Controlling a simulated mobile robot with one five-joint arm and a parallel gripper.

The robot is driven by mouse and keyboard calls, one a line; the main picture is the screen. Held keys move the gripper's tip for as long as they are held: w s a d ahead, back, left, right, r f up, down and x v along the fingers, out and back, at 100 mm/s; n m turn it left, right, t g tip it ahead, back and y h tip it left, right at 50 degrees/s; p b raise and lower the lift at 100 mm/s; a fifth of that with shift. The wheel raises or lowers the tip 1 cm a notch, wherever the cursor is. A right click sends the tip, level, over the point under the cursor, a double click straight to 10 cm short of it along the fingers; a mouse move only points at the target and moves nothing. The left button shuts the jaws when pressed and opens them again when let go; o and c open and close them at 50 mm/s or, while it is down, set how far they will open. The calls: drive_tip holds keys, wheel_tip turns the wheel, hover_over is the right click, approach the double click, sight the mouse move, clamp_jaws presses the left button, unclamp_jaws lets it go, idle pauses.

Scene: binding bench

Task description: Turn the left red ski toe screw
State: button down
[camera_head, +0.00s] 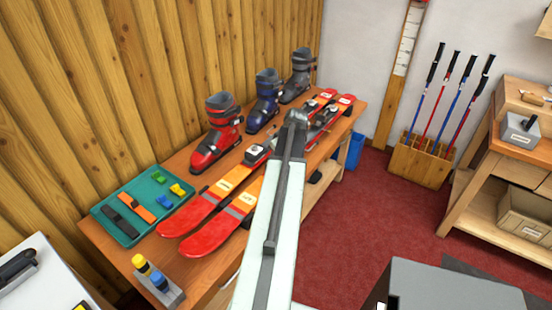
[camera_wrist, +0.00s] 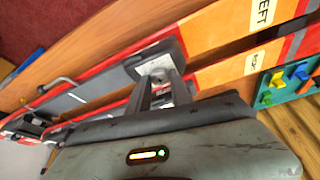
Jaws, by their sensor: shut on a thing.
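The ski marked LEFT (camera_wrist: 215,32) lies across the upper part of the wrist view, orange and red with a grey toe piece (camera_wrist: 143,62). My gripper (camera_wrist: 163,76) reaches down onto this toe piece, its fingers close together and shut on the toe screw, which is mostly hidden between them. The other ski (camera_wrist: 232,70) runs alongside, partly behind my gripper. In the head view both skis lie on the wooden bench (camera_head: 98,238), and the one nearer the wall shows its toe piece (camera_head: 257,152). My arm hides the gripper there.
Red (camera_head: 218,133), blue (camera_head: 264,102) and grey (camera_head: 298,74) boots stand along the wall side. A green tray (camera_head: 118,231) of small parts and a grey holder with yellow and blue knobs (camera_head: 160,284) are near the bench's near end. A blue bin (camera_head: 355,150) stands beyond.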

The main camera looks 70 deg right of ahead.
idle(0.5)
drive_tip(key=c, duration=1.2)
unclamp_jaws()
drive_tip(key=shift+o, duration=0.2)
drive_tip(key=p+v, duration=0.7)
drive_tip(key=shift+s+r, duration=0.15)
drive_tip(key=shift+r, duration=0.2)
